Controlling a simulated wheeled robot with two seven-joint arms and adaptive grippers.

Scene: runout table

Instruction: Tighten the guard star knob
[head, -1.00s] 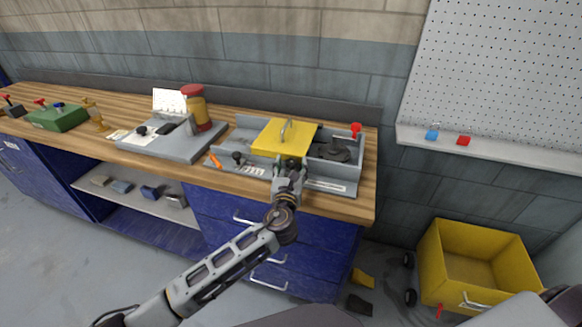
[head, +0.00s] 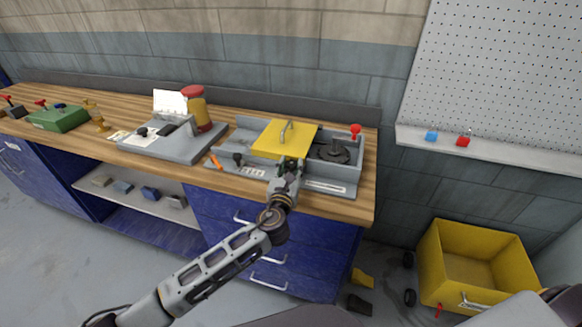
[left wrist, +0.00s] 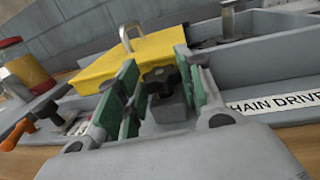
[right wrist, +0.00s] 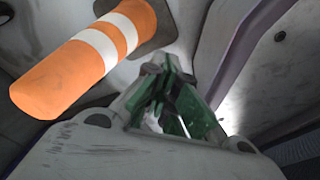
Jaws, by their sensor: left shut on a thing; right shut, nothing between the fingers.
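The black star knob (left wrist: 160,80) sits on a small grey block at the front of the yellow guard (head: 272,140), which also shows in the left wrist view (left wrist: 135,58). My left gripper (head: 291,164) reaches in at the guard's front edge and largely hides the knob in the head view. In the left wrist view its green-padded fingers (left wrist: 158,88) stand on either side of the knob, shut on it. My right gripper (right wrist: 172,98) is shut and empty, seen only in the right wrist view, away from the bench.
The guard sits on a grey tray (head: 348,178) with a red-topped lever (head: 355,130) at its right. A red-lidded jar (head: 197,108) and a grey fixture (head: 170,145) stand to the left. An orange-and-white striped cylinder (right wrist: 80,58) is near my right gripper.

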